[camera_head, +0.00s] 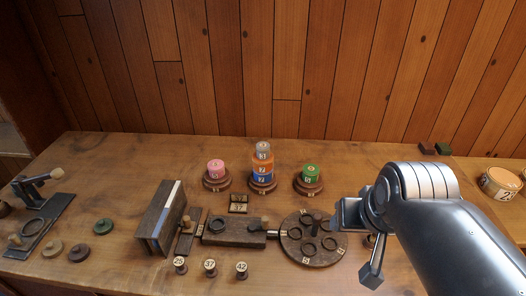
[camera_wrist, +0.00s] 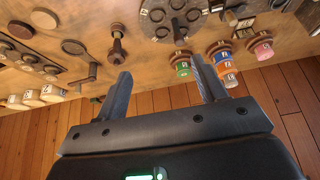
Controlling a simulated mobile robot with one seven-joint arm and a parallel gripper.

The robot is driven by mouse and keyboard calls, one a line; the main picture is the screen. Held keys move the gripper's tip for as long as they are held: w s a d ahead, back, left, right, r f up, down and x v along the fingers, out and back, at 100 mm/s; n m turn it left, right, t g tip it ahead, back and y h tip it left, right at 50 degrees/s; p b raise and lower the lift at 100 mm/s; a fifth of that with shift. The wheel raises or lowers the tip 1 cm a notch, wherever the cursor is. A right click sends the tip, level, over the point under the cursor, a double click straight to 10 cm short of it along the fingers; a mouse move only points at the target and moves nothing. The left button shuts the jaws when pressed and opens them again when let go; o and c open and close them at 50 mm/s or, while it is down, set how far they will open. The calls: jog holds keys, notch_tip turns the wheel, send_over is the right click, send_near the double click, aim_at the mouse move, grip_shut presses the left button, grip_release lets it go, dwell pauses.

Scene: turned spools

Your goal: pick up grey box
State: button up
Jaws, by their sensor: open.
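No plainly box-shaped grey thing stands out. A small grey round piece (camera_head: 263,148) with a label sits on top of a stack of an orange spool (camera_head: 262,165) and a blue spool (camera_head: 262,179) on a wooden base. The stack also shows in the wrist view, right of the fingers, with the grey piece (camera_wrist: 230,80) lowest in the picture. My gripper (camera_wrist: 161,66) is open, with nothing between its fingers. In the head view it hangs at the right, apart from the stack and above the table; the arm hides part of the table there.
A green spool (camera_head: 311,173) and a pink spool (camera_head: 216,169) flank the stack. In front are a round wooden disc (camera_head: 290,246) with rings, a small dark box (camera_head: 239,203) and an upright book-like block (camera_head: 158,222). A plank wall stands behind. The table's back left is bare.

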jog(key=w+a+r, duration=0.3)
jog(key=w+r, duration=0.1)
jog(key=w, duration=0.6)
jog(key=m+g, duration=0.1)
jog(key=m, duration=0.1)
send_near(263, 145)
jog(key=shift+h, duration=0.4)
jog(key=x, duration=0.2)
jog(key=a+x, duration=0.1)
jog(key=x, duration=0.1)
jog(key=shift+f, duration=0.35)
jog(key=shift+x, duration=3.05)
jog(key=shift+d, duration=0.15)
jog(key=shift+c, duration=0.5)
jog(key=c, duration=1)
jog(key=shift+o, duration=0.2)
jog(key=shift+r, duration=0.15)
